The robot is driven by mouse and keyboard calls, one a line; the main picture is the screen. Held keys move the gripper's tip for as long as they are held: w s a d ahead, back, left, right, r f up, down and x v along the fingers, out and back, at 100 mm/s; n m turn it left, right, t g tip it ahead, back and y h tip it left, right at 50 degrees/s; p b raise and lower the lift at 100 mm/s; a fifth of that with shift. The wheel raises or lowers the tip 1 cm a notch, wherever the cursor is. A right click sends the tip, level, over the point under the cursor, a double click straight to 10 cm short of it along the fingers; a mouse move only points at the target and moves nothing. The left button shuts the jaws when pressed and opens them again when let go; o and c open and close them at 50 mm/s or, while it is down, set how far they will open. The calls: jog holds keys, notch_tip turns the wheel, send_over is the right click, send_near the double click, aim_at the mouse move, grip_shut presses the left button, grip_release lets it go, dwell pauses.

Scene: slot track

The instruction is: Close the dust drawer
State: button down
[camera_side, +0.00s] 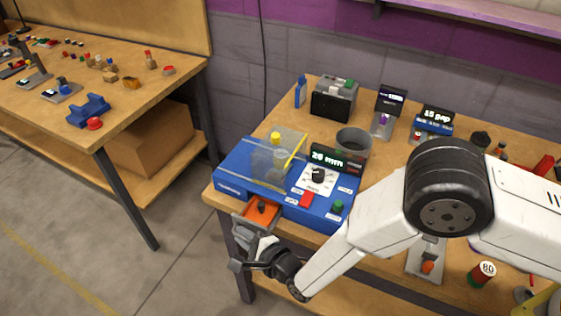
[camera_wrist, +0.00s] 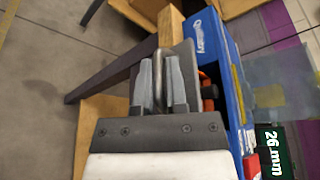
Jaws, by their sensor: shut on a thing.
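The dust drawer (camera_side: 262,211) is an orange tray sticking out from the front of the blue machine (camera_side: 235,186). Its grey front panel shows in the wrist view (camera_wrist: 184,58), with a bent metal handle (camera_wrist: 158,72) standing out from it. My gripper (camera_side: 254,247) is in front of the drawer, and its two grey fingers (camera_wrist: 160,84) are shut on the handle from both sides. A dark object lies inside the orange tray. A little of the orange and dark parts shows right of the fingers in the wrist view. The fingers partly hide the drawer front.
The machine carries a clear cover, a yellow knob (camera_side: 275,137), a black dial and a display (camera_side: 336,161) reading 26 mm. A grey cup (camera_side: 352,143) stands behind it. A second workbench (camera_side: 110,105) is at the left. Open floor lies in front of the drawer.

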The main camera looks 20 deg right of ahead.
aim_at(259, 230)
jog(key=shift+d+f, duration=0.1)
jog(key=shift+w+d, duration=1.2)
jog(key=c, duration=1)
grip_release()
jog(key=shift+o, duration=0.2)
jog(key=shift+s, duration=0.1)
jog(key=shift+s, duration=0.15)
jog(key=v, duration=0.7)
jog(key=shift+d, duration=0.15)
